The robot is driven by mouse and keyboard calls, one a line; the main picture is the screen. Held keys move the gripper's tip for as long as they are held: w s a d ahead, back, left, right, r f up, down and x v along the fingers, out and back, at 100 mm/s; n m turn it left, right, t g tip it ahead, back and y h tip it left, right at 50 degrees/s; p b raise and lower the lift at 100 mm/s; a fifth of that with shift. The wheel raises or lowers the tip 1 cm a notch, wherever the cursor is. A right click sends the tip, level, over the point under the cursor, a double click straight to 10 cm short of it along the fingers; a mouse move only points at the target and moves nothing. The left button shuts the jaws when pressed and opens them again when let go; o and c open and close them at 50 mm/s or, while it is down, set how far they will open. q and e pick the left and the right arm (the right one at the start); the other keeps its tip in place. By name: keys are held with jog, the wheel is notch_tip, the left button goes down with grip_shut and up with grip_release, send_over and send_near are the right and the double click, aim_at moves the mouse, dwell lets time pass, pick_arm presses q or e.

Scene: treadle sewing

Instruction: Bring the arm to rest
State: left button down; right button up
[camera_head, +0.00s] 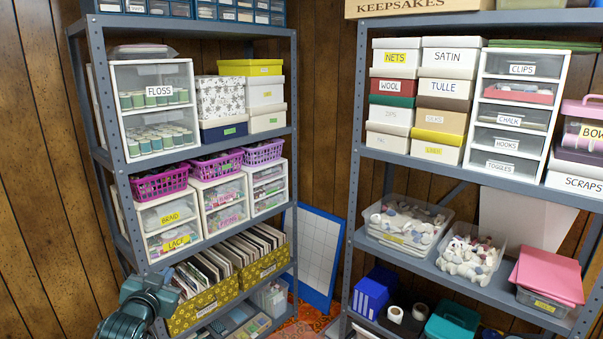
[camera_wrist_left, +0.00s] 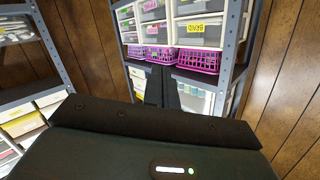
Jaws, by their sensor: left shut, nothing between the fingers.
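My left arm comes in at the bottom left of the head view, in front of the left shelf unit (camera_head: 112,170). Its dark gripper (camera_head: 168,297) is near the lower shelf, in front of a yellow patterned file box (camera_head: 202,306). In the left wrist view the two black fingers (camera_wrist_left: 161,78) are together with nothing between them. That view is upside down, and the fingers point toward the shelf with the purple baskets (camera_wrist_left: 198,60). I cannot tell the exact gap to the shelf. My right gripper is not in view.
The left shelf holds a floss drawer unit (camera_head: 153,108), purple baskets (camera_head: 160,184) and drawers. The right shelf unit (camera_head: 352,150) carries boxes and clear bins (camera_head: 407,222). A blue-edged gridded board (camera_head: 318,255) leans between them. Bare wood panelling (camera_head: 45,200) is at the left.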

pick_arm(q)
jog(key=s+d+f+g+h, duration=0.1)
jog(key=s+d+f, duration=0.4)
jog(key=s+f, duration=0.25)
jog(key=s+d+f+g+h, duration=0.1)
jog(key=s+d+f+g, duration=0.1)
jog(key=s+d+f, duration=0.45)
jog(key=s+d+f+g+h, duration=0.1)
jog(key=s+d+f, duration=0.1)
jog(key=s, duration=0.8)
jog(key=s+d+f+g+h, duration=0.1)
jog(key=s+d+f, duration=0.1)
jog(key=s, duration=0.9)
jog(key=shift+d, duration=0.7)
